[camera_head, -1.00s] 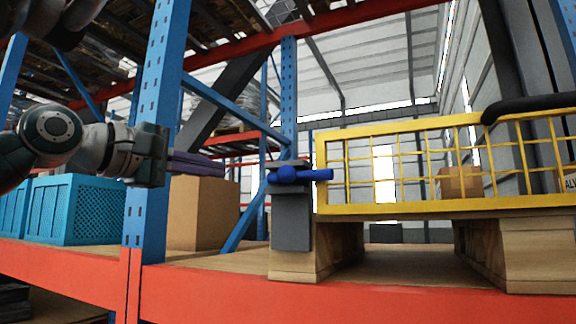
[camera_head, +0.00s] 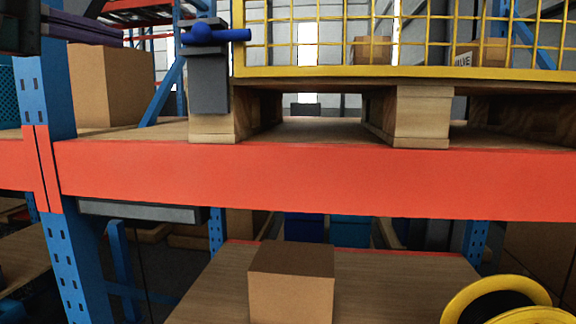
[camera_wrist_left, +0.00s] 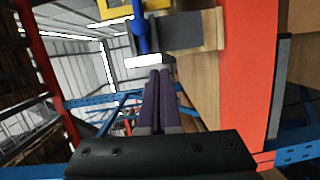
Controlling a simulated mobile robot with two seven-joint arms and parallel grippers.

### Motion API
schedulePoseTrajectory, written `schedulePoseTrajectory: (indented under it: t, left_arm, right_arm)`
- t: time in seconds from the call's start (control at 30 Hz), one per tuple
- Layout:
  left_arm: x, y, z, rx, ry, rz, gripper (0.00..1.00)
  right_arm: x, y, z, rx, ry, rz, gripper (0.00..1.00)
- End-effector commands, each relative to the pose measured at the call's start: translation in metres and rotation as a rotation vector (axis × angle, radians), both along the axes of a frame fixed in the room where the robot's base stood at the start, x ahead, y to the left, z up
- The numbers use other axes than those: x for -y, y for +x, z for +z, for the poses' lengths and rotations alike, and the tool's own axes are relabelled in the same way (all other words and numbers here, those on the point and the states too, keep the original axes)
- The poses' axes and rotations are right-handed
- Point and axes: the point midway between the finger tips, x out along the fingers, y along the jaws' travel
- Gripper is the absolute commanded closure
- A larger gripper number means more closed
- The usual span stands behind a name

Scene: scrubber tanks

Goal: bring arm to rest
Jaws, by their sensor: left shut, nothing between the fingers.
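My left gripper (camera_head: 110,33) is at the upper left of the head view, partly cut off by the frame edge. Its purple fingers are together with nothing between them. They also show in the left wrist view (camera_wrist_left: 158,85), side by side and closed. A blue valve handle (camera_head: 215,36) sits on a grey block (camera_head: 208,82) to the right of the fingertips, apart from them in the head view. The handle also shows in the left wrist view (camera_wrist_left: 141,32), just beyond the fingertips. My right gripper is not in view.
A yellow mesh cage (camera_head: 400,72) stands on a wooden pallet (camera_head: 420,115) on the orange-beamed shelf (camera_head: 300,180). A blue rack upright (camera_head: 45,95) and a cardboard box (camera_head: 110,85) are at left. Below are another box (camera_head: 290,285) and a yellow reel (camera_head: 495,292).

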Motion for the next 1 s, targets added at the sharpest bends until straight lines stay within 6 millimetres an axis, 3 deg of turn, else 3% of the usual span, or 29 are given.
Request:
schedulePoseTrajectory:
  t: [0.13,0.27,0.4,0.5,0.6,0.73,0.83,1.0]
  left_arm:
    - [0.038,-0.015,-0.085,-0.112,0.257,-0.068,1.00]
    - [0.073,-0.058,-0.179,-0.222,0.576,-0.184,1.00]
    - [0.099,-0.134,-0.264,-0.332,0.912,-0.354,1.00]
    - [0.106,-0.198,-0.305,-0.410,1.120,-0.489,1.00]
    - [0.105,-0.257,-0.327,-0.487,1.275,-0.616,1.00]
    - [0.097,-0.313,-0.337,-0.569,1.399,-0.743,1.00]
    - [0.093,-0.337,-0.339,-0.608,1.446,-0.802,1.00]
    - [0.091,-0.345,-0.340,-0.621,1.462,-0.821,1.00]
  right_arm:
    - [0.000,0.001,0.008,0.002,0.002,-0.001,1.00]
    - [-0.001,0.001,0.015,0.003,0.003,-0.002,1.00]
    - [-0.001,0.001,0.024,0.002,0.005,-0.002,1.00]
    - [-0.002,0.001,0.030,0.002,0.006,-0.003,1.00]
    - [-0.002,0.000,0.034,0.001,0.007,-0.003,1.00]
    - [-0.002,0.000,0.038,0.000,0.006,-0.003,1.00]
    - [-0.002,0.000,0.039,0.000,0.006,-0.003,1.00]
    - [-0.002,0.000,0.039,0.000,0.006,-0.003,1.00]
